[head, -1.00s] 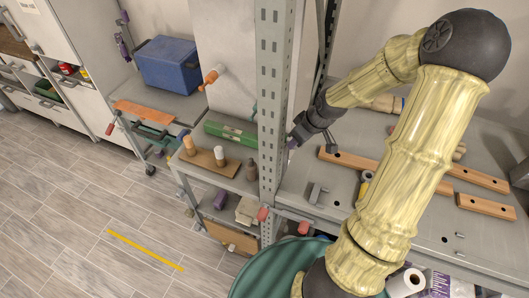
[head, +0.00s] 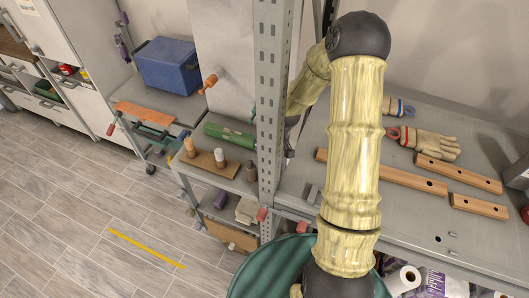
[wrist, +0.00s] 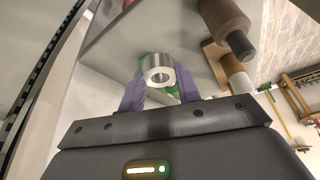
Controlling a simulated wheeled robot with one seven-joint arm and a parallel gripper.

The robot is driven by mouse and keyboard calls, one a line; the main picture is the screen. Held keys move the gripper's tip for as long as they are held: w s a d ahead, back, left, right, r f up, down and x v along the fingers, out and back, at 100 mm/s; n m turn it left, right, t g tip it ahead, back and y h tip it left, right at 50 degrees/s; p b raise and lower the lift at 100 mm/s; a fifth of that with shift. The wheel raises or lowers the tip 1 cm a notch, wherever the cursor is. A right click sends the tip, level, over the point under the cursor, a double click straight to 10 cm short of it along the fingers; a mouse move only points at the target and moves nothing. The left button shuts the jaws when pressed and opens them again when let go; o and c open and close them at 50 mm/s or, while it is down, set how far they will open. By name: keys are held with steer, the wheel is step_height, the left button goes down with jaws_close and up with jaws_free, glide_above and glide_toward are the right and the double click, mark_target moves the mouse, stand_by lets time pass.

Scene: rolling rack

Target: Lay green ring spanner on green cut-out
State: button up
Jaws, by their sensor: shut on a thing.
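My gripper (wrist: 160,88) shows in the wrist view with its two purple fingers on either side of a silver ring with green showing around it. I take this to be the green ring spanner (wrist: 158,68), seen nearly end-on, with most of its length hidden. In the head view my gripper is mostly hidden behind the grey rack post, and the spanner cannot be made out. The green cut-out cannot be made out in either view.
The perforated grey post (head: 268,100) stands close to my arm. Left of it are a green case (head: 230,136) and a board with upright pegs (head: 211,160). On the right shelf lie gloves (head: 430,142) and drilled wooden bars (head: 458,173). A blue box (head: 168,66) stands farther left.

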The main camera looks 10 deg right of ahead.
steer(key=shift+f, duration=0.95)
steer(key=shift+f+p, duration=0.75)
steer(key=shift+f, duration=1.25)
steer(key=shift+f, duration=0.15)
steer(key=o, duration=1.1)
steer(key=shift+o, duration=0.2)
steer(key=b+v, duration=0.2)
steer(key=v, duration=0.5)
steer(key=shift+r, duration=0.35)
